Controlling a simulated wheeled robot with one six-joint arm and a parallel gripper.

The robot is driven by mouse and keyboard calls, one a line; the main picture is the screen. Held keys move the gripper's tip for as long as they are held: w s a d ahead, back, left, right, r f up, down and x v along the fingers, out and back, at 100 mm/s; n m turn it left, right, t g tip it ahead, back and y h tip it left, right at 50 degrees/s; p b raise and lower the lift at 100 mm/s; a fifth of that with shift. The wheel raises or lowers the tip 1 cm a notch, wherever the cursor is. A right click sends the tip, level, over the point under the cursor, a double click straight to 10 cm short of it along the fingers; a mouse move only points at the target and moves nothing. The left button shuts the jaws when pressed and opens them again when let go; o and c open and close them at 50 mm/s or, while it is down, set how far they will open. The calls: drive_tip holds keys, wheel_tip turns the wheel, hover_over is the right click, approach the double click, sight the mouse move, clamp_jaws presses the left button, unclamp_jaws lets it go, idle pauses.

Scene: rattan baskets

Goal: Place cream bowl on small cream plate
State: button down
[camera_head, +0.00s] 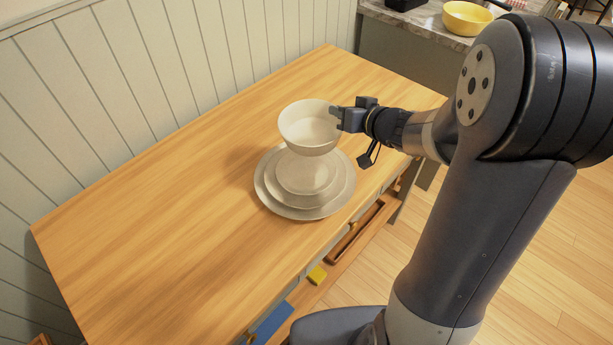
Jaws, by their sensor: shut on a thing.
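The cream bowl (309,128) is held in the air above a stack of cream plates, near the table's right edge. My gripper (336,117) is shut on the right rim of the bowl. The small cream plate (306,186) lies on top of the larger plate (268,203), roughly centred on it. The bowl hides the far part of the small plate. The bowl looks nearly upright, and a gap between it and the plate is hard to judge from this view.
The wooden table (150,220) is clear to the left. An open drawer (355,238) is below the table's right edge, with a yellow block (317,274) and a blue item (271,325) nearby. A panelled wall (120,90) borders the table's far left.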

drive_tip(key=shift+s+a+f+n+g+y+b, duration=0.2)
drive_tip(key=shift+a+n+g+y+b, duration=0.2)
drive_tip(key=shift+a+b, duration=0.15)
drive_tip(key=shift+s+a+f+n+g+y+b, duration=0.1)
drive_tip(key=shift+s+a+n+g+y+b, duration=0.1)
drive_tip(key=shift+a+n+g+y+b, duration=0.3)
hover_over(329, 159)
drive_tip(key=shift+f, duration=4.75)
drive_tip(key=shift+f, duration=0.15)
drive_tip(key=c, duration=1.6)
unclamp_jaws()
drive_tip(key=shift+r+p, duration=0.25)
drive_tip(key=shift+p, duration=0.1)
drive_tip(key=b+v, duration=0.2)
drive_tip(key=v, duration=1)
drive_tip(key=shift+s+f, duration=0.1)
drive_tip(key=shift+f, duration=0.1)
